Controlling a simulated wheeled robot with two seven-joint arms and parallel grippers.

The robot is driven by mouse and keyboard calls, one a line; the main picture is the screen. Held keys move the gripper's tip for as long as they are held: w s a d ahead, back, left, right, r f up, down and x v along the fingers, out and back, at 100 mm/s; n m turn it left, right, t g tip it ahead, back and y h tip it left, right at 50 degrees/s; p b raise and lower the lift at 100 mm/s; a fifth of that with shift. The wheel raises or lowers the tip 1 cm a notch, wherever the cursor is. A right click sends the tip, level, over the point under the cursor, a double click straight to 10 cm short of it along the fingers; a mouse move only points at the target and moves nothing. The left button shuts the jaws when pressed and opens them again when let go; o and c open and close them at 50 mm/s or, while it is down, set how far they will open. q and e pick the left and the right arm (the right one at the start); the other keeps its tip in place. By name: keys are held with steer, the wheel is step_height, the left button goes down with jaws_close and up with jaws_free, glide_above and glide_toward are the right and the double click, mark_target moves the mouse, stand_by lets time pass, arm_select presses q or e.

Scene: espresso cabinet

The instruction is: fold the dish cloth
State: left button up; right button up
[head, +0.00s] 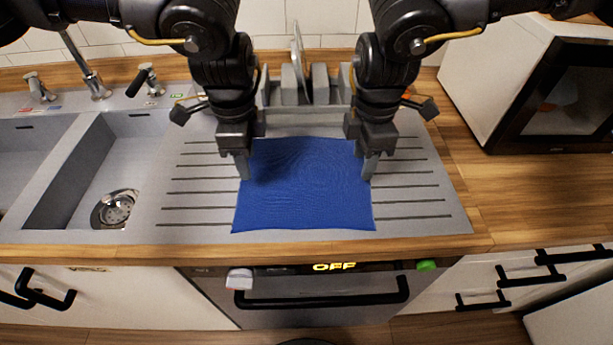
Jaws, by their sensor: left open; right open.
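The blue dish cloth (307,190) lies flat and spread out on the grey ribbed drainboard. My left gripper (243,168) is over the cloth's left edge, towards its far half, fingers pointing down. My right gripper (369,170) is over the cloth's right edge at about the same depth, fingers pointing down. Both grippers are open. I cannot tell whether the fingertips touch the cloth. The cloth's far corners are partly hidden behind my grippers.
Sink basins (100,170) with a tap (95,80) are on the left. A dish rack (305,95) stands behind the cloth. A microwave (560,85) stands on the wooden counter at right. The drainboard (420,200) is clear around the cloth. An oven (320,290) is below.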

mark_target(360, 179)
arm_select(q)
steer(key=shift+f, duration=1.6)
arm_select(e)
steer(key=shift+f, duration=1.55)
arm_select(q)
steer(key=shift+f+b, duration=0.25)
steer(key=shift+b, duration=0.05)
arm_select(e)
steer(key=shift+f, duration=0.3)
arm_select(q)
steer(key=shift+s+r, duration=0.1)
steer(key=shift+r, duration=0.05)
steer(key=shift+c, duration=0.5)
arm_select(e)
steer(key=shift+r, duration=0.15)
steer(key=shift+c, duration=0.5)
arm_select(q)
jaws_close()
arm_select(e)
jaws_close()
arm_select(q)
steer(key=shift+r, duration=0.1)
arm_select(e)
steer(key=shift+r, duration=0.1)
